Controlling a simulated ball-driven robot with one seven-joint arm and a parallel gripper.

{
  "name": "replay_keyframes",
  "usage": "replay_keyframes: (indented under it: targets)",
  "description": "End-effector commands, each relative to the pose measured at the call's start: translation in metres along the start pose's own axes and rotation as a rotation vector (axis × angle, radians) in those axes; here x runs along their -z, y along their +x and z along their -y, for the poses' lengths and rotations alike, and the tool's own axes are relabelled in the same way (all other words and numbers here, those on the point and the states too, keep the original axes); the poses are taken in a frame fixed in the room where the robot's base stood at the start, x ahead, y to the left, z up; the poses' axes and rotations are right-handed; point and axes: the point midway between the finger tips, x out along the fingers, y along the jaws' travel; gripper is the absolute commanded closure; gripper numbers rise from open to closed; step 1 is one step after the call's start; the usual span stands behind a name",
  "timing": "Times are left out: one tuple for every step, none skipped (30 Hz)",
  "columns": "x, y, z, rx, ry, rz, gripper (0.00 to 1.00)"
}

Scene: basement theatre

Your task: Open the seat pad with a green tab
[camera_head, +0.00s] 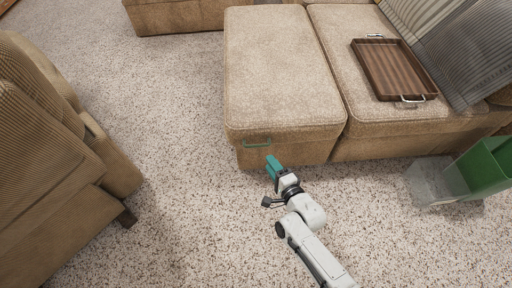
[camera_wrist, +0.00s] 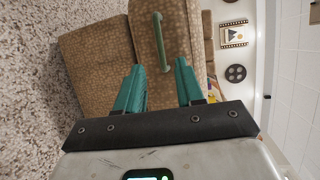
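The seat pad (camera_head: 280,65) is a tan, patterned sofa cushion at the top centre of the head view, and it lies flat. A green tab (camera_head: 257,144), shaped like a bar handle, sits at its front edge; it also shows in the wrist view (camera_wrist: 161,42). My gripper (camera_head: 272,164) has teal fingers and is just below and right of the tab in the head view. In the wrist view my gripper (camera_wrist: 158,75) has its two fingers apart, with nothing between them. The tab lies beyond the fingertips, roughly in line with the gap, and appears apart from them.
A wooden tray (camera_head: 392,70) lies on the adjoining seat to the right. A green bin (camera_head: 486,166) and a clear grey one (camera_head: 434,181) stand on the floor at right. A tan armchair (camera_head: 50,150) stands at left. Speckled carpet (camera_head: 165,110) between is clear.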

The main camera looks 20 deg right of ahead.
Motion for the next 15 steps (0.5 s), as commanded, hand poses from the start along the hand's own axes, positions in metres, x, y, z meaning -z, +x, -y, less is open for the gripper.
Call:
replay_keyframes:
  targets:
    - [-0.001, 0.010, -0.004, 0.002, 0.001, 0.002, 0.63]
    - [-0.002, 0.016, -0.003, 0.003, 0.000, 0.002, 0.63]
    - [-0.001, 0.023, -0.005, 0.003, -0.001, 0.002, 0.63]
    - [-0.001, 0.028, -0.005, 0.003, 0.000, 0.002, 0.63]
    - [-0.001, 0.034, -0.006, 0.003, 0.000, 0.002, 0.63]
    - [-0.001, 0.041, -0.006, 0.003, -0.001, 0.001, 0.63]
    - [-0.001, 0.046, -0.006, 0.002, 0.000, 0.001, 0.63]
    - [-0.001, 0.049, -0.006, 0.001, -0.001, 0.001, 0.63]
    - [-0.001, 0.054, -0.006, 0.002, -0.001, 0.001, 0.63]
    - [-0.001, 0.059, -0.006, 0.002, -0.001, 0.001, 0.63]
    - [-0.001, 0.062, -0.006, 0.002, -0.002, 0.002, 0.63]
    - [-0.001, 0.067, -0.006, 0.001, -0.001, 0.001, 0.63]
    - [0.000, 0.071, -0.005, 0.002, 0.000, 0.000, 0.63]
    - [0.000, 0.073, -0.005, 0.002, -0.001, 0.001, 0.63]
    - [-0.001, 0.077, -0.005, 0.000, -0.001, 0.001, 0.63]
